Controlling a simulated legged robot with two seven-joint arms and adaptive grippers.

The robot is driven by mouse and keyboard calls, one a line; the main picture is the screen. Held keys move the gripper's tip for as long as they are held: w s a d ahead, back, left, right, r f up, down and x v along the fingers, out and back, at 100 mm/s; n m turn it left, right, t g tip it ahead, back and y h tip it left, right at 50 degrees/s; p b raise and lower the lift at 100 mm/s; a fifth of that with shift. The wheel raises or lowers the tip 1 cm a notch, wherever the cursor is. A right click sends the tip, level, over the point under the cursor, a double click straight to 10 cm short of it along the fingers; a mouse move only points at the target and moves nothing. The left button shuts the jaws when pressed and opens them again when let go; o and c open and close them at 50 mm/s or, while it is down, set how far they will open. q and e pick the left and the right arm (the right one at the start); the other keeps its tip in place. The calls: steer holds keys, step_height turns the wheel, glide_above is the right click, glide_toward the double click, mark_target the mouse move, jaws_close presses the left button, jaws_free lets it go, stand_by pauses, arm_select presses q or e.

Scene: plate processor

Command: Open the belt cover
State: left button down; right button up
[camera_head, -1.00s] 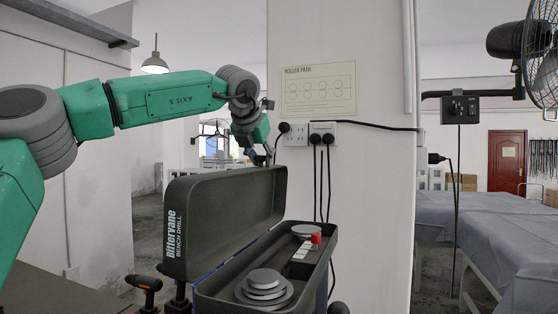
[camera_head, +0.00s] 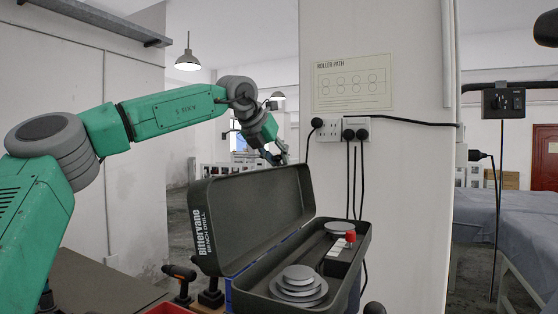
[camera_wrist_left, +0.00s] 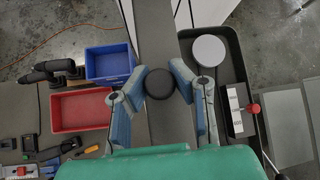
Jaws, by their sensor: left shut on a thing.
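The belt cover (camera_head: 250,220) is a long dark grey lid lettered "Bittervane Bench Drill". It stands raised along the left side of the drill's belt housing (camera_head: 352,265), leaning left, and the inside lies open. Grey stepped pulleys (camera_head: 298,283) and a smaller pulley (camera_head: 340,228) show in it. My left gripper (camera_head: 280,157) is at the cover's far upper edge. In the left wrist view my left gripper (camera_wrist_left: 162,92) has its blue-grey fingers on both sides of a round black knob (camera_wrist_left: 161,84) on the cover, shut on it. My right gripper is not in view.
A red button (camera_head: 350,237) stands inside the housing. A wall with sockets (camera_head: 338,129) and hanging cables is just behind. Blue (camera_wrist_left: 109,63) and red (camera_wrist_left: 80,110) bins, a black power tool (camera_wrist_left: 52,71) and small tools lie left of the cover in the wrist view.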

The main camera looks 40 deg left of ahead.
arm_select(q)
steer(key=c, duration=1.3)
jaws_free()
steer(key=v, duration=1.1)
steer(key=shift+s+r, duration=0.25)
steer(key=shift+r, duration=0.05)
steer(key=shift+a+f, duration=0.1)
